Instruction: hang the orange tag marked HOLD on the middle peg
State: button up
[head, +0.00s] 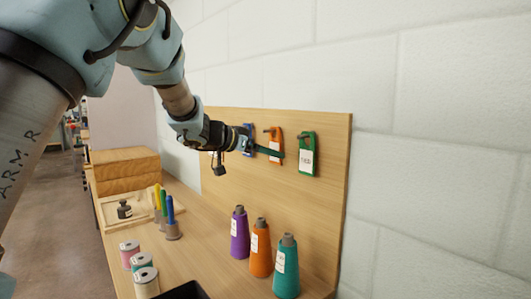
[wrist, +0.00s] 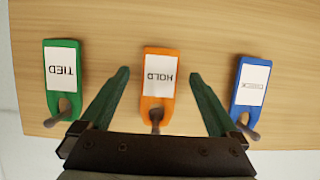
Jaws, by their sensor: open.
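The orange tag marked HOLD (wrist: 158,84) hangs on the middle peg (wrist: 156,118), which shows through its hole; it also shows in the head view (head: 275,144), on the upright board. My gripper (wrist: 160,75) is open, with one dark green finger on each side of the tag and a visible gap to both of its edges. In the head view my gripper (head: 266,152) is at the board, in front of part of the tags.
A green tag marked TIED (wrist: 61,78) and a blue tag (wrist: 250,82) hang on the outer pegs of the wooden board (head: 330,190). Below stand purple (head: 240,235), orange (head: 260,252) and teal (head: 287,270) cones. Thread spools (head: 146,283) and colored-handled tools (head: 170,212) stand further left.

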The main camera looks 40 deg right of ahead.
jog(key=b+v, duration=0.1)
jog(key=v, duration=1)
jog(key=w+a+f+n+t+y, duration=0.1)
jog(key=w+a+f+n+t, duration=0.1)
jog(key=w+a+n+t, duration=0.65)
jog(key=w+a+f+n+t+y, duration=0.1)
jog(key=w+a+f+y, duration=0.25)
jog(key=a, duration=0.55)
jog(key=w+a+f+n+t+y, duration=0.1)
jog(key=w+a+f+y, duration=0.2)
jog(key=w+a, duration=0.35)
jog(key=s+a+f+n+g+y+p, duration=0.15)
jog(key=s+a+f, duration=0.25)
jog(key=a, duration=0.4)
jog(key=s+a+f+n+g+y, duration=0.1)
jog(key=s+a+f+n+y, duration=0.25)
jog(key=a, duration=0.55)
jog(key=s+a+f+n+g, duration=0.1)
jog(key=s+a+f+g, duration=0.1)
jog(key=s, duration=0.5)
jog(key=s+a+f+n+g+y, duration=0.1)
jog(key=s+a+f+g, duration=0.2)
jog(key=s, duration=0.4)
jog(key=a+f, duration=0.1)
jog(key=a, duration=0.1)
jog(key=shift+a+f+g, duration=0.25)
jog(key=shift+g, duration=0.05)
jog(key=shift+s, duration=0.1)
